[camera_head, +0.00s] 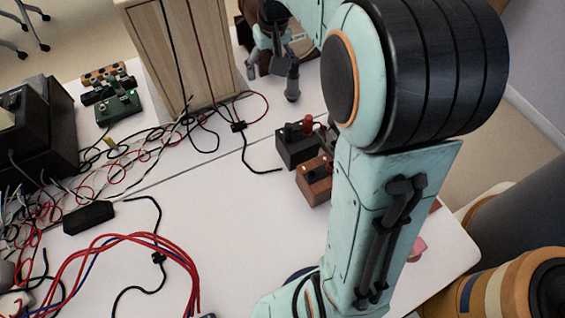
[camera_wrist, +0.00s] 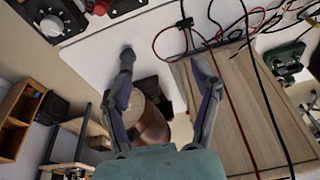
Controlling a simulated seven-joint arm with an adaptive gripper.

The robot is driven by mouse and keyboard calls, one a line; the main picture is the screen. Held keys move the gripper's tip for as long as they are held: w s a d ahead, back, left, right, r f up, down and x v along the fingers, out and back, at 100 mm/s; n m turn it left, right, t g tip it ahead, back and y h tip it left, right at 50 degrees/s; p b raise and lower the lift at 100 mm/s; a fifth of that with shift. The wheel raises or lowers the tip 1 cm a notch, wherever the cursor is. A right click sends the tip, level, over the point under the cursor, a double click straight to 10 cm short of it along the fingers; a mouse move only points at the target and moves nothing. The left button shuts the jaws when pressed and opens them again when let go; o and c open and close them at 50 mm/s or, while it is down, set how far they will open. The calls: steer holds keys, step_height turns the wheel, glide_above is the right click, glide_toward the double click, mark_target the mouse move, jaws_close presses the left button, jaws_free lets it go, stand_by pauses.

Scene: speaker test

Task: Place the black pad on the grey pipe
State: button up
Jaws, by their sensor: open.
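My gripper (camera_head: 271,78) hangs open and empty by the far table edge, right of a wooden speaker cabinet. In the wrist view the two fingers of my gripper (camera_wrist: 162,58) are spread wide. A dark piece (camera_wrist: 153,88) shows between them at the table edge, above a brown cylinder (camera_wrist: 150,128); I cannot tell whether it is the black pad. I cannot identify a grey pipe with certainty. A large dark grey cylinder (camera_head: 500,222) stands at the right, beyond the table. My arm hides part of the table.
The wooden speaker cabinet (camera_head: 178,50) stands close beside my gripper. A black box (camera_head: 297,147) and a brown box (camera_head: 315,180) with terminals sit near my arm. Tangled cables (camera_head: 95,180) cover the table's left side. The middle of the white table (camera_head: 240,220) is mostly clear.

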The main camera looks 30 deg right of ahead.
steer(key=s+a+f+g, duration=0.1)
steer(key=s+a, duration=0.2)
steer(key=s, duration=0.5)
steer(key=s+a+f+n+g, duration=0.1)
steer(key=s+a, duration=0.3)
steer(key=s, duration=0.5)
steer(key=s+a+f+n+g+y, duration=0.1)
steer(key=s+a+f, duration=0.1)
steer(key=s, duration=0.6)
steer(key=shift+s+a, duration=0.35)
steer(key=shift+a, duration=0.35)
